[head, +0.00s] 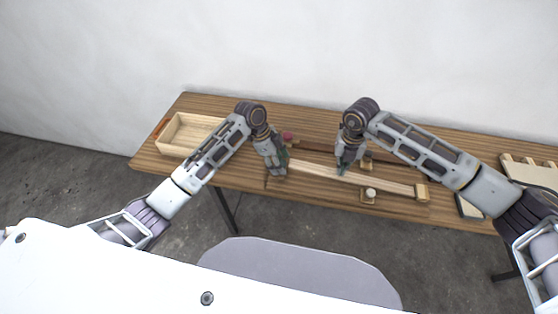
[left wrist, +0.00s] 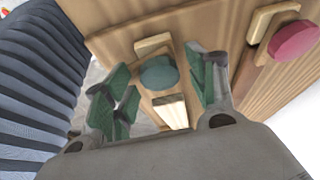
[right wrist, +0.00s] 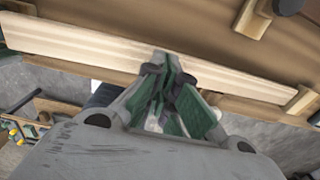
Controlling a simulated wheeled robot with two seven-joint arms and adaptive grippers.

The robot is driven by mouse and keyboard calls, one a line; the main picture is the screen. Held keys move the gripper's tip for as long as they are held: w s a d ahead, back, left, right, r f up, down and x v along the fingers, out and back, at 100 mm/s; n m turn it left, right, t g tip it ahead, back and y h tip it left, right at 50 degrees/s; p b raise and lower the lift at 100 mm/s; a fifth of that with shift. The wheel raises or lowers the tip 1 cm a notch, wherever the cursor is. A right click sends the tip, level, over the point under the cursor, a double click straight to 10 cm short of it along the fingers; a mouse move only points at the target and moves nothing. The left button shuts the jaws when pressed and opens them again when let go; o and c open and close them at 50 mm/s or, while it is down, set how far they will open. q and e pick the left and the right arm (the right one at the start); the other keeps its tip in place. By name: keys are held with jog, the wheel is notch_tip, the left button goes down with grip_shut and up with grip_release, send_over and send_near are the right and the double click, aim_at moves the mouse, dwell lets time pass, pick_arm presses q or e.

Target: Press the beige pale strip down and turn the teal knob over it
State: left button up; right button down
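The beige pale strip (head: 385,181) lies lengthwise along the plywood near the table's front edge; it also crosses the right wrist view (right wrist: 75,42). The teal knob (left wrist: 158,73) sits on a small pale block by one end of the strip (left wrist: 171,113). My left gripper (head: 283,168) is open, with its fingers on either side of the teal knob and a gap visible. In the head view that gripper hides the knob. My right gripper (head: 342,170) is shut, its tips at the middle of the strip (right wrist: 165,65); whether they press on it I cannot tell.
A red knob (head: 288,136) on a pale block stands behind the left gripper. A pale round knob (head: 370,192) is in front of the strip and a wooden block (head: 422,192) is at its right end. An open wooden tray (head: 165,148) stands at left, a slotted rack (head: 535,174) at right.

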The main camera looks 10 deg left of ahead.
pick_arm(q)
jog(key=c, duration=0.8)
